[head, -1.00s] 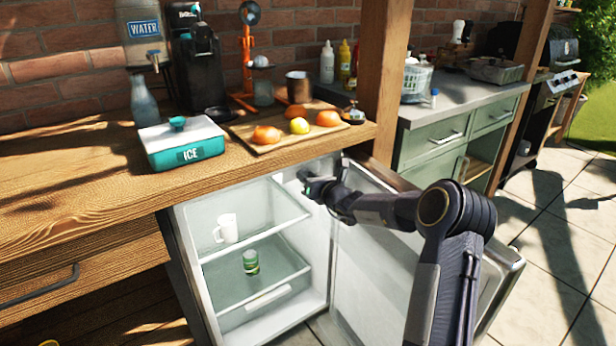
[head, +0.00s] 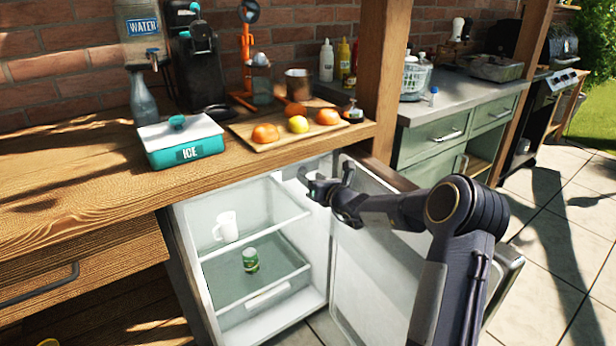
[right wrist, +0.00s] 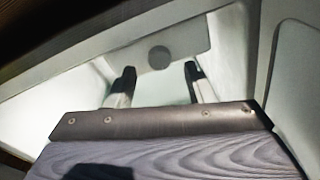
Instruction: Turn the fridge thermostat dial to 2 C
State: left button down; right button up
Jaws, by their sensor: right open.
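The fridge (head: 205,300) stands open under the wooden counter, with its door (head: 350,270) swung out to the right. My right gripper (head: 328,182) is at the upper right of the fridge opening. In the right wrist view its two fingers (right wrist: 161,72) are apart and empty. The dial (right wrist: 159,57), a small dark grey disc on a pale panel (right wrist: 190,38), shows between and beyond the fingertips. I see no contact with it. Its markings and setting cannot be read. In the head view I cannot make out the dial. My left gripper is out of view.
A white mug (head: 226,227) stands on the fridge's upper shelf and a green jar (head: 250,260) lower down. The counter (head: 85,190) edge is above the opening. An ice box (head: 180,142) and a board with fruit (head: 262,146) sit on top.

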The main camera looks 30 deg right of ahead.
jog(key=s, duration=0.5)
jog(key=shift+s+d+r, duration=0.1)
jog(key=shift+r, duration=0.15)
